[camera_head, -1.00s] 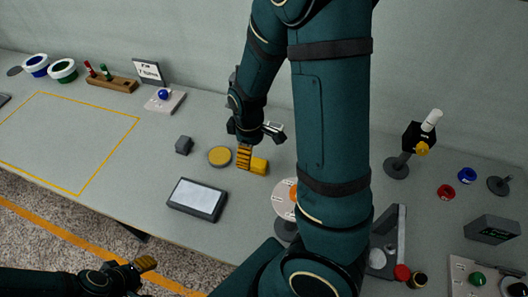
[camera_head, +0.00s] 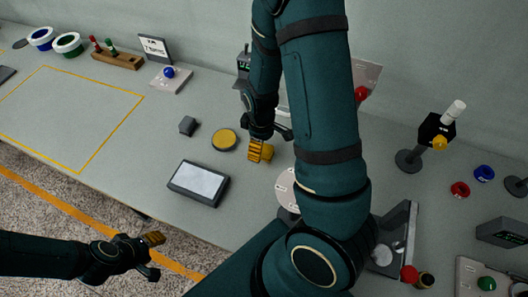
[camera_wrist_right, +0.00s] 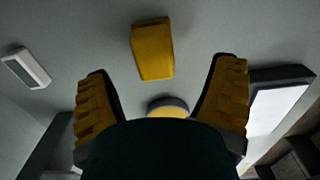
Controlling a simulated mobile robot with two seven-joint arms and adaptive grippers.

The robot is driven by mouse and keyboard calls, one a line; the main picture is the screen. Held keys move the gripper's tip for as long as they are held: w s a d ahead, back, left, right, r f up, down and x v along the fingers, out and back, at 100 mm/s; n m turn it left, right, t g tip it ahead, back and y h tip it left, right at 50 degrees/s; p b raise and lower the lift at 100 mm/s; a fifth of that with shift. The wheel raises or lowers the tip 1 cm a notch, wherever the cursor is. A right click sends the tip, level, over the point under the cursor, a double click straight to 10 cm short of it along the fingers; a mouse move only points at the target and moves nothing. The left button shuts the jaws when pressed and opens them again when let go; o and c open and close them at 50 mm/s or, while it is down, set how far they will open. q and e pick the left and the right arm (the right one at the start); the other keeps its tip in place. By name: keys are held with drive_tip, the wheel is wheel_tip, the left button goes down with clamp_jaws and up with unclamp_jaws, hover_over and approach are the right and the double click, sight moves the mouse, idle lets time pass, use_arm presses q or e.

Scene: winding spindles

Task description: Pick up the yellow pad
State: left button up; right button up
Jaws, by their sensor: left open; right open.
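A smooth yellow block (camera_head: 267,153), which looks like the yellow pad, lies on the grey table, partly hidden by my right gripper. In the right wrist view the yellow block (camera_wrist_right: 152,50) lies ahead of the gap between the fingers, apart from both. My right gripper (camera_wrist_right: 162,68) is open and empty, with ribbed yellow finger faces. In the head view my right gripper (camera_head: 270,142) is at the block; contact cannot be told there. My left gripper (camera_head: 151,256) is open and empty, low on the left, off the table's front edge.
A round yellow-topped disc (camera_head: 224,140) lies just left of the right gripper. A small dark cube (camera_head: 187,125) and a grey tablet (camera_head: 199,184) are nearby. A white disc (camera_head: 286,187) is partly behind my right arm. The outlined area (camera_head: 75,172) at left is clear.

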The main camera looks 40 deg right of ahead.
sight(264, 148)
drive_tip(key=f, duration=0.1)
drive_tip(key=f+b, duration=0.1)
drive_tip(key=f, duration=0.3)
drive_tip(key=shift+s+d+f, duration=0.1)
drive_tip(key=shift+d, duration=0.25)
drive_tip(key=c, duration=1.3)
